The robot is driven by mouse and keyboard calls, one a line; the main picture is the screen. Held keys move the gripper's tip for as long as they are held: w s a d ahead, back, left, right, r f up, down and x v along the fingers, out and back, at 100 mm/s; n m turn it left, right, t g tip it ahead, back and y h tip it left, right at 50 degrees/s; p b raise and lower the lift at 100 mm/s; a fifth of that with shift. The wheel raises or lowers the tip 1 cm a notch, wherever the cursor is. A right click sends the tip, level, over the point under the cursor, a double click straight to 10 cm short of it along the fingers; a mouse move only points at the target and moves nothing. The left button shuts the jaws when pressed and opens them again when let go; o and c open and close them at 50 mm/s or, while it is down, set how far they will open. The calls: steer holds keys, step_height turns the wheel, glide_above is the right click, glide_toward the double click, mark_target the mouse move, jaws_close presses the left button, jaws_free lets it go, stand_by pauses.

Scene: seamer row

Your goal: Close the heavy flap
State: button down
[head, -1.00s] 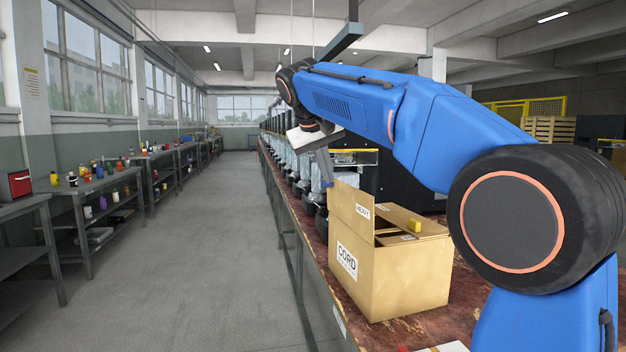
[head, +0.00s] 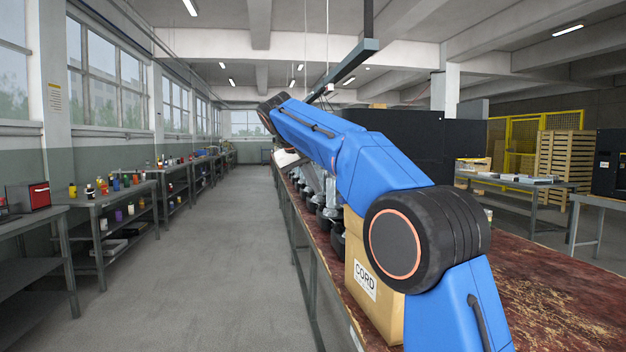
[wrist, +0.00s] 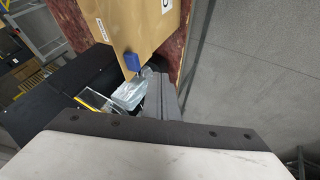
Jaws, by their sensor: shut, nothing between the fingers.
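The cardboard box (head: 367,292) marked CORD stands on the worn red bench. In the head view my arm covers most of it, including its top and the heavy flap. In the wrist view the brown cardboard (wrist: 138,28) fills the top middle, with white labels at its edges. I cannot tell there where flap and box wall meet. My gripper (wrist: 158,82) is shut and empty, pointing toward the cardboard. Whether it touches is unclear. A small blue piece (wrist: 131,62) shows in front of the cardboard. The fingers are hidden in the head view.
Dark-based machines (head: 328,212) line the bench beyond the box. The red bench top (head: 545,290) is bare at the right. A clear grey aisle (head: 205,270) runs along the left, beside shelved workbenches (head: 115,195). Wooden pallets (head: 558,165) stand at the back right.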

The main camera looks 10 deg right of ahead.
steer(key=w+d+f, duration=0.2)
steer(key=d+f, duration=0.2)
steer(key=d, duration=0.2)
steer(key=shift+w+d, duration=0.2)
steer(key=shift+w, duration=0.05)
steer(key=shift+r, duration=0.1)
steer(key=shift+d+r+y, duration=0.25)
steer(key=shift+d+y, duration=0.25)
steer(key=shift+d, duration=0.15)
steer(key=m+y, duration=0.4)
steer(key=y, duration=1.2)
glide_toward(340, 201)
steer(key=w+d+f, duration=0.3)
steer(key=d+f, duration=0.5)
steer(key=d, duration=0.1)
steer(key=shift+w+d+f+g, duration=0.25)
steer(key=shift+f+g, duration=0.15)
steer(key=shift+f, duration=0.15)
